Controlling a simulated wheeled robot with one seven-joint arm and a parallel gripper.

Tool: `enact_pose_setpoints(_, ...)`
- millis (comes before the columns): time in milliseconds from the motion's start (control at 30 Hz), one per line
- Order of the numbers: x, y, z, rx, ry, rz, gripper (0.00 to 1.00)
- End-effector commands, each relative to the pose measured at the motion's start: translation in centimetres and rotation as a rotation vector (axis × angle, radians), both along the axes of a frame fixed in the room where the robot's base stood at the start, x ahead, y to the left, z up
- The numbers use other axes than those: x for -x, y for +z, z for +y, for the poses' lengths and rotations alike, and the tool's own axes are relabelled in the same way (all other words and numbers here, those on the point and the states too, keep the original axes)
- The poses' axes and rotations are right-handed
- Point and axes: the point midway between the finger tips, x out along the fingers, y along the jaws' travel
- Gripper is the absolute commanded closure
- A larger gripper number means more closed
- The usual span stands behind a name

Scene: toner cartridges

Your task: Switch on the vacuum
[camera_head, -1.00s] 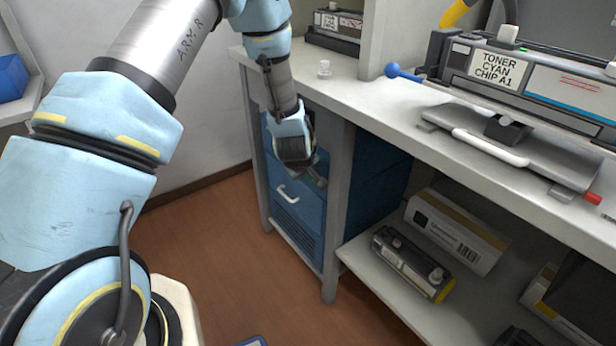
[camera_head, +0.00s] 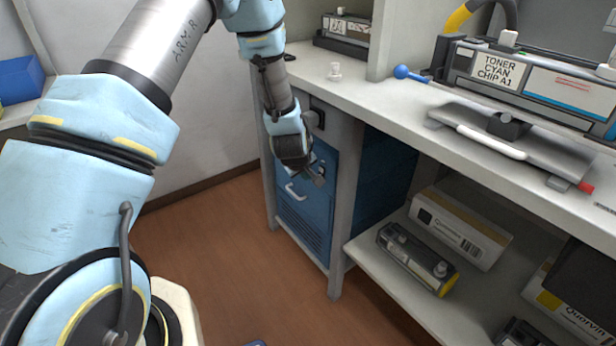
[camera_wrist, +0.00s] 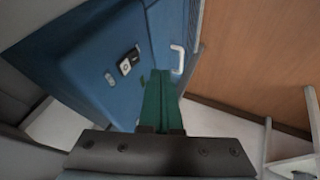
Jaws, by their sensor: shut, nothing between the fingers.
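The vacuum appears to be the blue cabinet-like unit (camera_head: 308,215) with a white handle under the bench; it also fills much of the wrist view (camera_wrist: 90,45). On its face in the wrist view is a black switch (camera_wrist: 127,65) with a pale centre, and a small pale oval (camera_wrist: 109,79) beside it. My gripper (camera_head: 318,178) is in front of the upper part of the unit. In the wrist view its green fingers (camera_wrist: 162,82) are together and empty, pointing at the unit right of the switch. I cannot tell whether they touch the face.
The bench top (camera_head: 400,105) overhangs the unit, with a leg (camera_head: 341,215) to its right. A toner cartridge (camera_head: 545,85) and a blue-knobbed lever (camera_head: 403,72) are on the bench. A lower shelf (camera_head: 375,262) holds boxes and a cartridge.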

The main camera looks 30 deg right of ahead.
Motion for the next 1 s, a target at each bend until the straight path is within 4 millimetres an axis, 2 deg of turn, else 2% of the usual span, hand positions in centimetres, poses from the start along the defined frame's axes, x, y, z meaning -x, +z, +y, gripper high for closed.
enact_pose_setpoints(633, 3.8, 7.2, 3.2, 0.000, 0.000, -0.002, 1.00)
enact_pose_setpoints(800, 4.3, 8.1, 3.7, 0.000, 0.000, 0.000, 1.00)
enact_pose_setpoints(1000, 4.4, 8.2, 3.7, -0.001, 0.000, 0.000, 1.00)
